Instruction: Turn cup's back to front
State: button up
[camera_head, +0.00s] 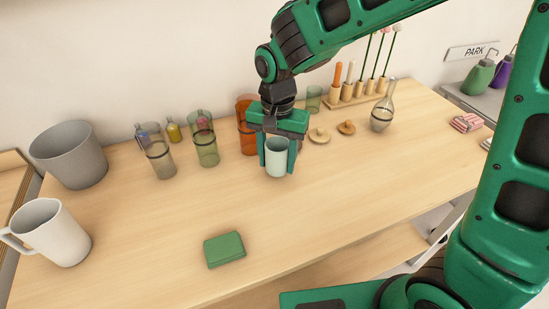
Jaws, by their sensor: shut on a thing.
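A pale mint cup (277,158) is at the middle of the wooden table. My gripper (277,155) points down and is shut on the cup, with one finger on each side of it. The cup looks upright; I cannot tell whether its base touches the table. No handle shows on it. A larger white mug (58,235) stands at the left front, with its handle to the left.
A grey bucket (70,158) stands at the back left. Tinted glasses, including a green one (203,140) and an orange one (246,128), stand behind the gripper. A flask (383,115) is to the right. A green block (224,250) lies in front; the table around it is clear.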

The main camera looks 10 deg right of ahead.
jog(key=m, duration=0.6)
jog(key=shift+m, duration=0.4)
jog(key=shift+f, duration=0.8)
jog(key=shift+f, duration=0.15)
jog(key=o, duration=1.2)
jog(key=shift+o, duration=0.2)
